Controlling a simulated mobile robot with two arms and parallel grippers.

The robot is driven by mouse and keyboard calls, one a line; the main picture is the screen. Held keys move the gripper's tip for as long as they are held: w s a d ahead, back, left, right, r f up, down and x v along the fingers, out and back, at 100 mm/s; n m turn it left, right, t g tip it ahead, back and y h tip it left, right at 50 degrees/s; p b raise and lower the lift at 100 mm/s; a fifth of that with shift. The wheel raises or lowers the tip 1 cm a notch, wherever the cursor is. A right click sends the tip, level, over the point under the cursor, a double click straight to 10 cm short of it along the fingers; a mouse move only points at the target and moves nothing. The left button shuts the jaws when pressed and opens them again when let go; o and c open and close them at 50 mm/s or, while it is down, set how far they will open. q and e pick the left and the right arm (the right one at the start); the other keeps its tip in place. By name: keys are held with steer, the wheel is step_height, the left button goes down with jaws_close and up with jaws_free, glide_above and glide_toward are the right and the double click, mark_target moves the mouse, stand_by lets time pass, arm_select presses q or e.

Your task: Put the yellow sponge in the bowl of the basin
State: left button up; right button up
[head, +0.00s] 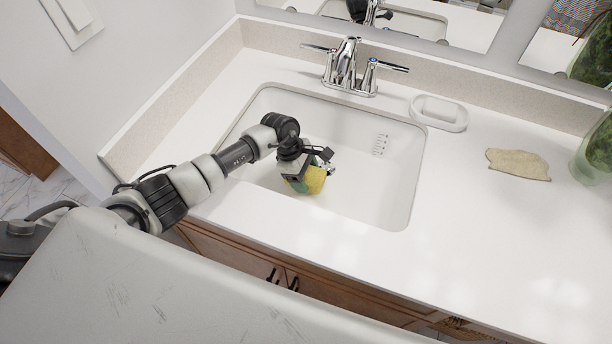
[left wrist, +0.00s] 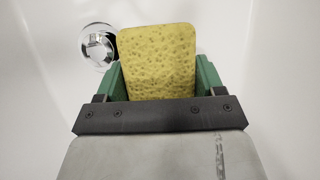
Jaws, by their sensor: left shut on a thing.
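The yellow sponge (head: 316,179) is over the bowl of the basin (head: 385,170) in the head view. My left gripper (head: 305,180) is shut on it, with the arm reaching in from the left over the basin's near left part. In the left wrist view the sponge (left wrist: 158,62) stands out between the green fingers of the left gripper (left wrist: 158,85). White basin wall and the round metal drain (left wrist: 98,46) show behind it. I cannot tell whether the sponge touches the basin floor. My right gripper is not in view.
A chrome faucet (head: 344,66) with two handles stands behind the basin. A white soap dish (head: 438,112) and a beige cloth-like piece (head: 518,164) lie on the counter to the right. A green glass vase (head: 597,150) is at the right edge. The front counter is clear.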

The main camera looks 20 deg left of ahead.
arm_select(q)
steer(key=shift+f, duration=0.65)
steer(key=shift+f+b, duration=0.2)
steer(key=shift+b, duration=0.1)
steer(key=o, duration=0.8)
steer(key=shift+r, duration=0.1)
steer(key=shift+r+p, duration=0.15)
steer(key=shift+p, duration=0.15)
steer(key=shift+a+r, duration=0.1)
steer(key=shift+r, duration=0.1)
steer(key=b+v, duration=0.2)
steer(key=v, duration=0.9)
steer(key=shift+r, duration=0.3)
